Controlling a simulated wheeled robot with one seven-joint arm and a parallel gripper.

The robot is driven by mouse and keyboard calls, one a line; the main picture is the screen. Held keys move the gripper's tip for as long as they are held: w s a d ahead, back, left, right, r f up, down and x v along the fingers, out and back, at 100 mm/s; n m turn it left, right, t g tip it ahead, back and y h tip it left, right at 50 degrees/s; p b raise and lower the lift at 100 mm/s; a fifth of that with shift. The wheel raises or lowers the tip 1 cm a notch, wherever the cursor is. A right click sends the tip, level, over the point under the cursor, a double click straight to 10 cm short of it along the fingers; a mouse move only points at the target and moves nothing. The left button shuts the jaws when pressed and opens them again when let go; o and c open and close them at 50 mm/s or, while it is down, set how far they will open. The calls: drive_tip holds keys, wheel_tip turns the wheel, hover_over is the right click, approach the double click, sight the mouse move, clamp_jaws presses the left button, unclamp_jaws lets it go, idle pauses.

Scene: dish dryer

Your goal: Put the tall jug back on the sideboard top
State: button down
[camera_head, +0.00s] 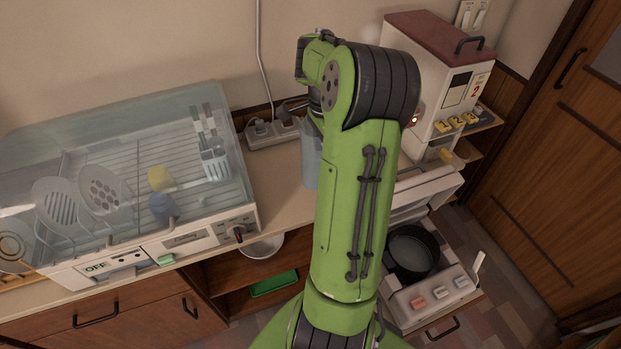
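A tall pale blue-grey vessel, which looks like the tall jug (311,158), shows just left of my green arm in the head view. It appears upright at the sideboard top (276,178), to the right of the dish dryer. My arm covers its right side, and I cannot tell whether its base touches the top. My gripper is hidden behind my own arm, so its fingers and any hold on the jug do not show.
The dish dryer (150,250) with a clear cover and dishes fills the left of the top. A power strip (272,131) lies by the wall. A red-topped white dispenser (440,75) stands at right. Below it, a drawer unit holds a dark pot (411,252).

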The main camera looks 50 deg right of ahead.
wheel_tip(320, 180, down, 6)
drive_tip(key=shift+f+b, duration=0.1)
drive_tip(key=shift+b, duration=0.4)
drive_tip(key=shift+f, duration=0.1)
drive_tip(key=shift+c, duration=1.5)
unclamp_jaws()
